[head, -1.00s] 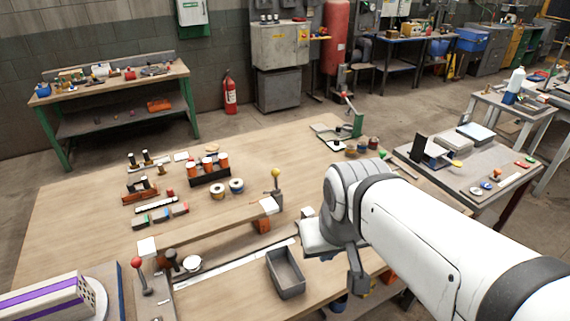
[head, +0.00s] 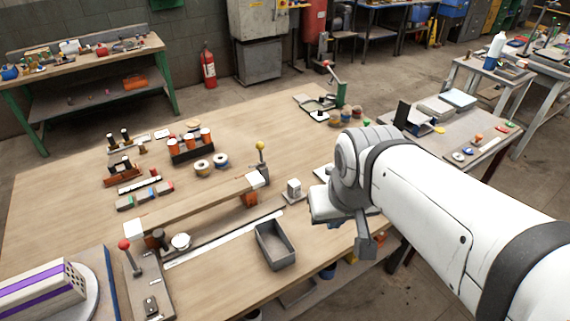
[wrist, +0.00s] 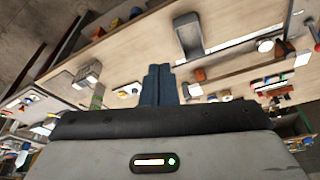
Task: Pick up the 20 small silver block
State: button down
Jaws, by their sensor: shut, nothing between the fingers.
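The open grey tray (head: 275,244) lies in front of the block. A long wooden bar (head: 200,206) on supports lies to its left. The yellow-knobbed lever (head: 261,158) stands close by. A red-knobbed lever (head: 126,245) is at front left. Bare bench lies behind the block.

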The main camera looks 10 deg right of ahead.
aim_at(294, 184)
jog(key=u, duration=2.9)
jog(key=k, duration=1.3)
jog(key=z, duration=1.55)
jog(key=i, duration=1)
jog(key=z, duration=0.05)
